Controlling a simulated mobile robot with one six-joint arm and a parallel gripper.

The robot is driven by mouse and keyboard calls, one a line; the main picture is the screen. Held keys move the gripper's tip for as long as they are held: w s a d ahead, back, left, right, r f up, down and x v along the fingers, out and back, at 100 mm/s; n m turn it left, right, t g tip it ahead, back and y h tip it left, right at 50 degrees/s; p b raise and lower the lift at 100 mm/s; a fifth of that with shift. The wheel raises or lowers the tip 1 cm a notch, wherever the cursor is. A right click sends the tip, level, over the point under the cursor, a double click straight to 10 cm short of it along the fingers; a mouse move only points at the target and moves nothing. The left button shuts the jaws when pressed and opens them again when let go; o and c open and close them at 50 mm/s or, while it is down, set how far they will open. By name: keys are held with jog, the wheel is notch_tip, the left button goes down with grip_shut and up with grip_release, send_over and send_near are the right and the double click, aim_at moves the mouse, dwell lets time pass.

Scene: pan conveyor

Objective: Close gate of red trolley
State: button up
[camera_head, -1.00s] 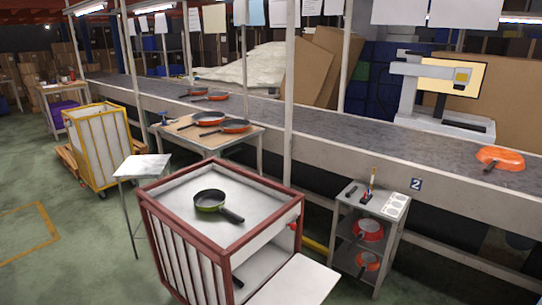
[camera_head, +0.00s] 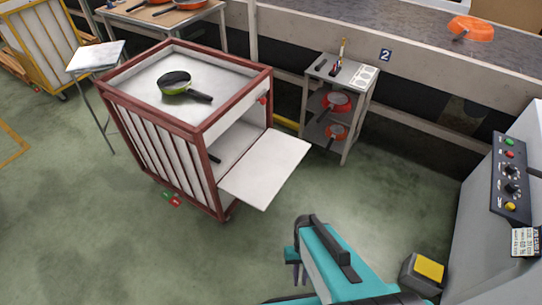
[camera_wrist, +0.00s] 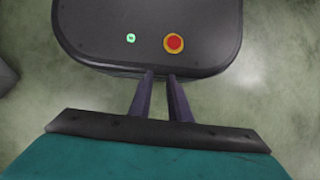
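The red trolley (camera_head: 198,132) stands at left centre in the head view, with a dark red frame and white slatted sides. Its white gate (camera_head: 268,166) is folded out from the front right side, roughly level, leaving that side open. A dark handle end (camera_head: 214,158) shows inside the opening.
A small grey shelf cart (camera_head: 352,101) with red pans stands right of the trolley, against the conveyor (camera_head: 400,52). A grey control cabinet (camera_head: 485,240) and a yellow-topped pedal box (camera_head: 428,270) are at right. Green floor before the gate is clear.

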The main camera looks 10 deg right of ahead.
aim_at(267, 168)
jog(key=w+a+f+m+t+y+b, duration=0.2)
jog(key=w+a+f+y+b, duration=0.45)
jog(key=w, duration=0.35)
jog(key=w+a+m+t+y+b, duration=0.15)
jog(key=w+t+y+b, duration=0.35)
jog(key=w, duration=0.6)
jog(key=w+d+r+m+t+y+b, duration=0.1)
jog(key=w+d+t+b, duration=0.4)
jog(key=w, duration=0.5)
jog(key=w+d+r+m+t+y+b, duration=0.2)
jog(key=w+d+r+t+b, duration=0.3)
jog(key=w+d, duration=0.4)
jog(key=shift+w+d+r+m+t+b, duration=0.35)
jog(key=shift+d+r+m+t, duration=0.1)
jog(key=shift+d+r, duration=0.2)
jog(key=shift+a+f, duration=0.1)
jog(key=shift+a, duration=0.05)
jog(key=b+x, duration=0.2)
jog(key=x, duration=1.1)
jog(key=shift+w+a, duration=0.15)
jog(key=shift+w, duration=0.15)
